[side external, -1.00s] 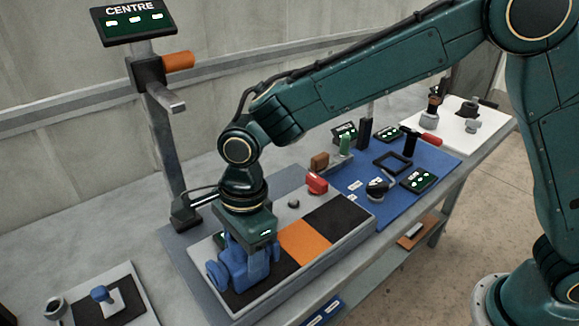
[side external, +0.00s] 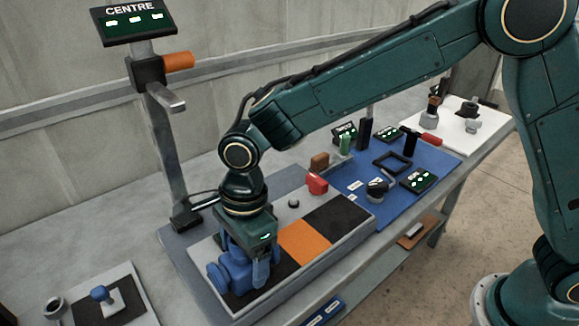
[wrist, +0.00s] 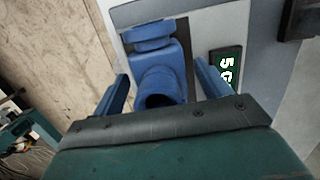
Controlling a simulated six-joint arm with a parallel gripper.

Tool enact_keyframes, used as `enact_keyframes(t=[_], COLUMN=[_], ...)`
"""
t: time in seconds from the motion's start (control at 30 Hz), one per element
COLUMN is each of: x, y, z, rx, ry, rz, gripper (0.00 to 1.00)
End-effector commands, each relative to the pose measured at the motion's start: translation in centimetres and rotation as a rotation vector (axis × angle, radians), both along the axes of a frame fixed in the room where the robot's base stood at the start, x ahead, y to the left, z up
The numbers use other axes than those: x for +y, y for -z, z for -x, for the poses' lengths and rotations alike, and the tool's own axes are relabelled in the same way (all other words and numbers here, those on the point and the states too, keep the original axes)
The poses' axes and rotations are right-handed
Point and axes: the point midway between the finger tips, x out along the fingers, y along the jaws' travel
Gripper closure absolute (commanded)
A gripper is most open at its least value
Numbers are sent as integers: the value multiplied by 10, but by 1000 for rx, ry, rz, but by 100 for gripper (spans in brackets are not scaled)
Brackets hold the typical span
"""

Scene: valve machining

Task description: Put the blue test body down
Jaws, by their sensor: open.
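The blue test body (side external: 232,271) stands on the black pad (side external: 265,274) at the near left end of the grey fixture plate. My gripper (side external: 246,268) is right over it, pointing down. In the wrist view, the blue test body (wrist: 158,72) shows its round flange and open bore between the two blue fingers of my gripper (wrist: 160,95). The fingers are spread, with a gap visible on each side of the body. The body's underside is hidden, but it appears to rest on the pad.
Beside the black pad lie an orange pad (side external: 304,246) and another black pad (side external: 338,217). A post with a CENTRE display (side external: 133,22) rises at the back left. A blue mat (side external: 425,165) holds several parts to the right.

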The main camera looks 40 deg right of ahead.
Motion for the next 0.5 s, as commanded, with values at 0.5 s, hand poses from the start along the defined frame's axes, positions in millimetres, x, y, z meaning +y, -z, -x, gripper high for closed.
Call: enact_keyframes(t=[0.5], x=[-6], y=[-52], z=[-1], rx=[-4], ry=[1], rz=[-3], gripper=[24])
